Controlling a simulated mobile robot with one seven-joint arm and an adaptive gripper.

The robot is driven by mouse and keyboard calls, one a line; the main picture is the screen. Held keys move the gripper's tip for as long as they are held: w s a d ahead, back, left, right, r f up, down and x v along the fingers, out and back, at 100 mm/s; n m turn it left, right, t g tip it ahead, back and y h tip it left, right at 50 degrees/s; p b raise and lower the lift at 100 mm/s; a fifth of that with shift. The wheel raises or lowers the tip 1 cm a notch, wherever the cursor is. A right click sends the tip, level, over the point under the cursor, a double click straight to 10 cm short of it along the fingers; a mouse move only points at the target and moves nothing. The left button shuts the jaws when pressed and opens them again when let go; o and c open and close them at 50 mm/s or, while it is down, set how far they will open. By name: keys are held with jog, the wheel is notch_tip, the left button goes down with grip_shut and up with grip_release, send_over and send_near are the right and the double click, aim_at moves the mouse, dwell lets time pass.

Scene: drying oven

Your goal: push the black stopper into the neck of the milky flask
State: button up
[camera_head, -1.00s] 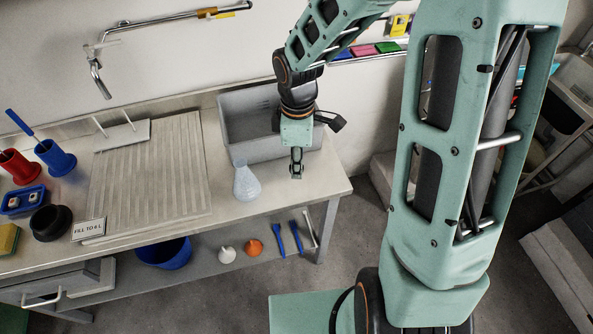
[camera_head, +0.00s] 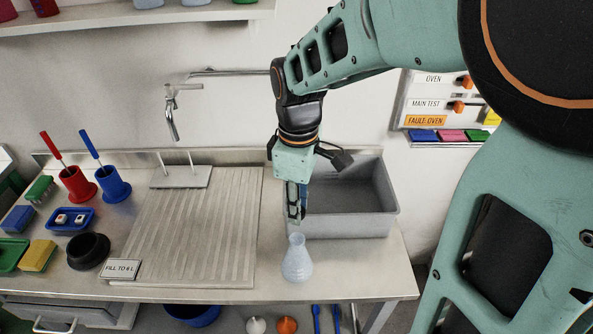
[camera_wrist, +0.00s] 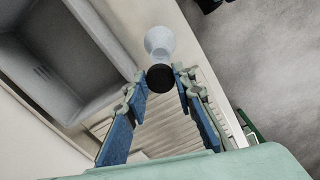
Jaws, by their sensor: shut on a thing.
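The milky flask (camera_head: 297,264) stands upright on the counter in front of the grey basin. My gripper (camera_head: 296,216) hangs just above and behind its neck in the head view. In the wrist view my gripper (camera_wrist: 158,82) is shut on the black stopper (camera_wrist: 160,76), held between its fingertips. The milky flask (camera_wrist: 158,39) shows just past the stopper there, partly covered by it. A gap seems to remain between stopper and neck in the head view, but the stopper itself is hard to make out there.
The grey basin (camera_head: 391,218) stands right behind the flask. A ribbed drainboard (camera_head: 238,220) lies to the left, with a "FILL TO 6 L" sign (camera_head: 120,269) at its front corner. A black ring-shaped holder (camera_head: 88,252) stands farther left. The counter's right front is clear.

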jog(key=shift+f+b, duration=1.8)
jog(key=shift+f, duration=0.35)
jog(key=shift+f+b, duration=0.8)
jog(key=shift+f, duration=0.4)
jog(key=shift+f, duration=0.9)
jog(key=o, duration=0.8)
jog(key=shift+o, duration=0.9)
jog(key=o, duration=0.4)
jog(key=shift+c, duration=0.2)
